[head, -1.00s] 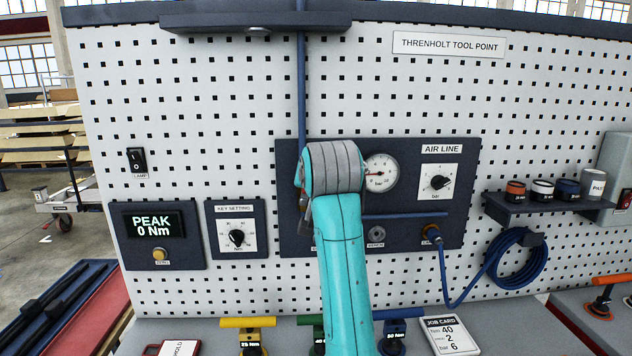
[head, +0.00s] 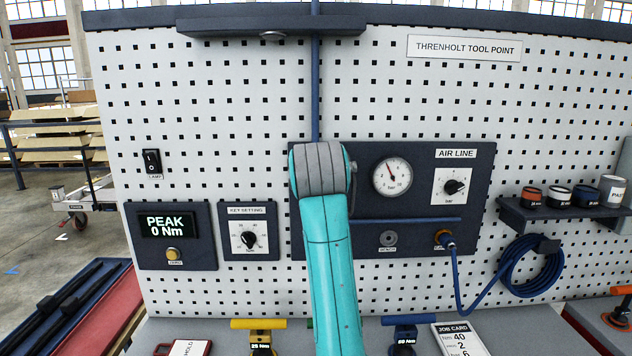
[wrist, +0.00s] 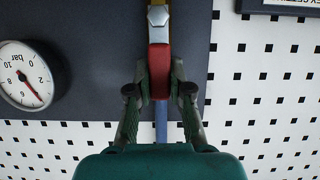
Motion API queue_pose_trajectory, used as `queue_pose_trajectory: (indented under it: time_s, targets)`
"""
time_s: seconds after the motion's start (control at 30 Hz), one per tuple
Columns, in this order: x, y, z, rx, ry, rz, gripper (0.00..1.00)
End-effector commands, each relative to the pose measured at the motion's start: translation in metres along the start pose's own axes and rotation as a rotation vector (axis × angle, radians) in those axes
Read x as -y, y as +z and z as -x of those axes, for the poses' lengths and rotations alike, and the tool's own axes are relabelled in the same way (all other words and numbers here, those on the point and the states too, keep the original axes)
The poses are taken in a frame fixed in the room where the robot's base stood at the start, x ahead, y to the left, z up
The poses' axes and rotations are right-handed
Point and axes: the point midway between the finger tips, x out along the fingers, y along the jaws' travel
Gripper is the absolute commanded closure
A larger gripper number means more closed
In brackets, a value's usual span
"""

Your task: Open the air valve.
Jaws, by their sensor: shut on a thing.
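The air valve shows in the wrist view as a red handle (wrist: 159,62) with a grey hex nut (wrist: 158,16) and a bit of yellow body (wrist: 158,4). The handle lies in line with the blue air pipe (wrist: 162,130). My gripper (wrist: 159,82) is shut on the handle, one finger at each side. In the head view my arm hides the valve and gripper; the pipe (head: 315,80) runs down behind it. The pressure gauge (head: 392,175) has its needle up and slightly left, near 4 bar; it also shows upside down in the wrist view (wrist: 28,75).
The air line panel (head: 475,210) holds a regulator knob (head: 454,187) and a hose coupling (head: 445,240). A blue hose (head: 530,265) hangs coiled at right. Tools and a job card (head: 460,340) sit on the bench below. A shelf (head: 275,25) juts out at the top.

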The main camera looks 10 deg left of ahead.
Motion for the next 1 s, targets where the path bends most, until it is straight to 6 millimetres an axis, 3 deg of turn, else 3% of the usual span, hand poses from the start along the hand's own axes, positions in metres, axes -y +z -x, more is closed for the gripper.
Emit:
queue_pose_trajectory:
  time_s: [0.03, 0.1, 0.13, 0.53, 1.0]
  targets:
    - [0.001, 0.001, -0.001, 0.002, -0.001, 0.002, 0.76]
    - [0.001, 0.001, -0.001, 0.002, -0.002, 0.002, 0.58]
    - [0.001, 0.001, -0.001, 0.002, -0.002, 0.002, 0.54]
    - [0.001, 0.000, 0.006, 0.000, -0.001, 0.000, 0.54]
    - [0.001, 0.000, 0.090, -0.002, -0.002, 0.000, 0.54]
